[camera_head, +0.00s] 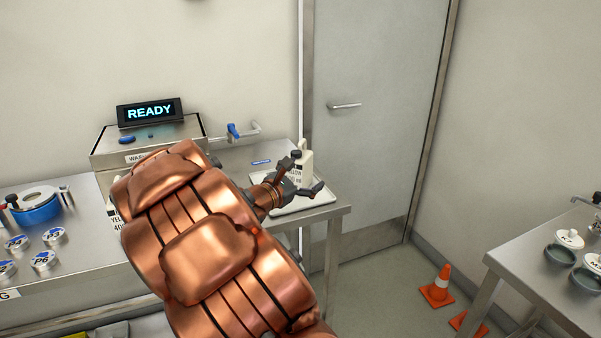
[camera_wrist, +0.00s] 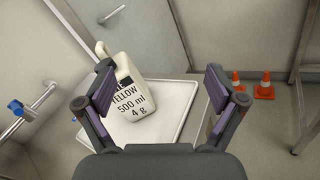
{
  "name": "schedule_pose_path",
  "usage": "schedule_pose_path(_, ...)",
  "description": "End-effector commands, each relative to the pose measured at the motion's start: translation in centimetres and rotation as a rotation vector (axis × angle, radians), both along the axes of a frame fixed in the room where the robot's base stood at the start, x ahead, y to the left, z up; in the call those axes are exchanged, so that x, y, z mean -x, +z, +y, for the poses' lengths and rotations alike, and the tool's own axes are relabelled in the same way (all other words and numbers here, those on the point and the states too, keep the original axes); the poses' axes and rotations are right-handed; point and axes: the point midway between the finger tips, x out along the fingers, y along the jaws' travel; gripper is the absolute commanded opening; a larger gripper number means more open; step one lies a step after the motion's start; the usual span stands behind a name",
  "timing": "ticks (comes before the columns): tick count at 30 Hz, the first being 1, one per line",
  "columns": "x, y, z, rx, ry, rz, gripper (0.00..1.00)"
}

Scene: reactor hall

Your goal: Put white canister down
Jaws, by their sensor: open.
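The white canister (camera_wrist: 131,98) stands on a white tray (camera_wrist: 178,97) in the wrist view. Its label reads "YELLOW 500 ml 4 g". In the head view the canister (camera_head: 306,165) shows behind my gripper (camera_head: 298,182), partly hidden by it. The tray (camera_head: 312,203) lies at the right end of the metal table. In the wrist view my gripper (camera_wrist: 160,92) is open, its two fingers wide apart. The canister is beyond and between the fingers, nearer the left one, and nothing is gripped.
A machine with a "READY" display (camera_head: 150,112) stands on the table, a blue-handled tap (camera_head: 234,131) beside it. Lidded tins (camera_head: 44,260) and a blue pot (camera_head: 37,207) are at left. Orange cones (camera_head: 438,287) stand on the floor. Another table (camera_head: 545,270) is at right.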

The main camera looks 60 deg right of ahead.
Motion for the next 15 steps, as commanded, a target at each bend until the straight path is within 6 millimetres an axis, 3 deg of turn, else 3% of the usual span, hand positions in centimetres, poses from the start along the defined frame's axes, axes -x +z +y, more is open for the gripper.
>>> schedule_pose_path(6,-5.8,-3.7,-3.1,0.047,0.191,0.259,0.94)
schedule_pose_path(10,-7.7,-5.3,-3.7,0.052,0.258,0.338,0.94)
schedule_pose_path(15,-8.5,-6.0,-4.4,0.052,0.286,0.371,0.94)
